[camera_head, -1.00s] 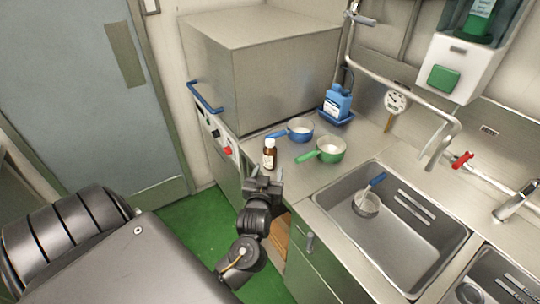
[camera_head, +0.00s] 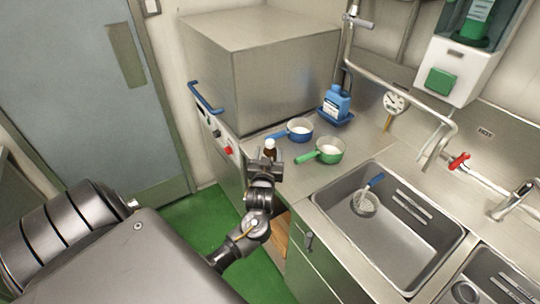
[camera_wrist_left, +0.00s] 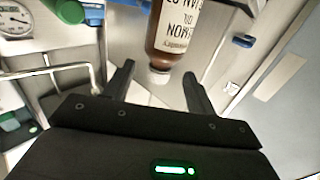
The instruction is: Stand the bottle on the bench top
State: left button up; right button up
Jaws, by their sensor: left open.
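The brown bottle (camera_head: 270,149) with a white cap stands upright on the bench top (camera_head: 294,174), near its left edge by the steel box. My left gripper (camera_head: 268,157) is open in front of it and hides its lower part in the head view. In the left wrist view, which is upside down, the bottle (camera_wrist_left: 172,35) shows a white "Lemon Oil" label. Its cap lies in line with the gap between the open fingers of my left gripper (camera_wrist_left: 158,74), with no visible grip. My right gripper is not in view.
A blue pan (camera_head: 299,130) and a green pan (camera_head: 329,151) stand close behind and right of the bottle. A blue jug (camera_head: 336,102) stands in a blue tray at the back. A sink (camera_head: 408,245) lies to the right, and the steel box (camera_head: 262,75) rises behind left.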

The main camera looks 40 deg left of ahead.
aim_at(270, 149)
pick_arm(q)
jog(key=p+x, duration=0.1)
jog(key=x, duration=0.3)
jog(key=shift+w+a+f, duration=0.1)
jog(key=shift+w+f, duration=0.05)
jog(key=shift+f, duration=0.05)
jog(key=shift+c, duration=0.4)
grip_shut()
